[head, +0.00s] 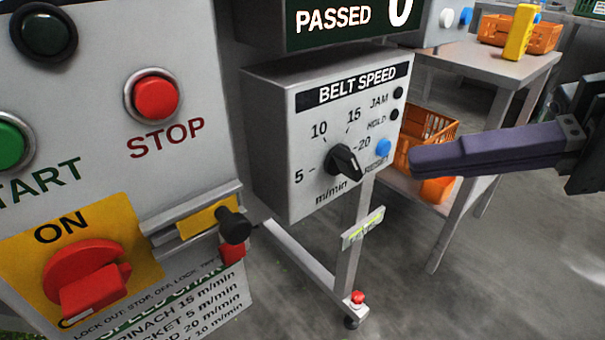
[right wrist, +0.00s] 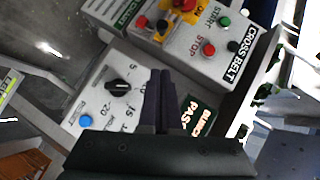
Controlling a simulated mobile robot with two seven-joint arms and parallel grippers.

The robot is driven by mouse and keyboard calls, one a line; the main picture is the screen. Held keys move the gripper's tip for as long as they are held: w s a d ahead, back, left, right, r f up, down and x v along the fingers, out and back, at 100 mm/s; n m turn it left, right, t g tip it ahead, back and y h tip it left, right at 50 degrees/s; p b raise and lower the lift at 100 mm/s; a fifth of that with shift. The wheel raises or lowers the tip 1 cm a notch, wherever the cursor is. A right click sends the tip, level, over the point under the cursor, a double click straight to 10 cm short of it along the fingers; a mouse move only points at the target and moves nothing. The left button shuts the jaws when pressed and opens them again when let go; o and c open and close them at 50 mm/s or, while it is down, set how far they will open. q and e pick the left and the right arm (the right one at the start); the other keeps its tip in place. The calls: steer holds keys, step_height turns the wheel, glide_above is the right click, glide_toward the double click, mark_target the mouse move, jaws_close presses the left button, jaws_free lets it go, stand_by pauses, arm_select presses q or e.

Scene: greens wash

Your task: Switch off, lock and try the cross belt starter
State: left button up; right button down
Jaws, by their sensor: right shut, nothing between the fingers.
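The cross belt starter (head: 100,150) fills the left of the head view, with a green START button (head: 8,143) and red STOP button (head: 156,97). Its red rotary switch (head: 85,272) sits on a yellow plate; ON reads above it, and its handle points downward, partly covering a lower label. A yellow slide with a black knob (head: 235,226) is at the plate's right, and a red item (head: 232,250), perhaps a padlock, shows under it. My right gripper (head: 415,160) is shut and empty, right of the belt speed box; it also shows in the right wrist view (right wrist: 163,75). My left gripper is out of view.
The belt speed box (head: 275,150), with a black dial and blue RESET button, stands between the starter and my right gripper. Behind are a table (head: 490,62), orange crates (head: 430,125) and a yellow object (head: 518,33).

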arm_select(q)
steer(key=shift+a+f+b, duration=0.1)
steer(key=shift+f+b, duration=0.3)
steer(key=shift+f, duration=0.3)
arm_select(e)
steer(key=s+f+x, duration=0.1)
steer(key=s+x, duration=0.1)
steer(key=x, duration=1.1)
steer(key=shift+s+a, duration=0.2)
steer(key=shift+s, duration=0.05)
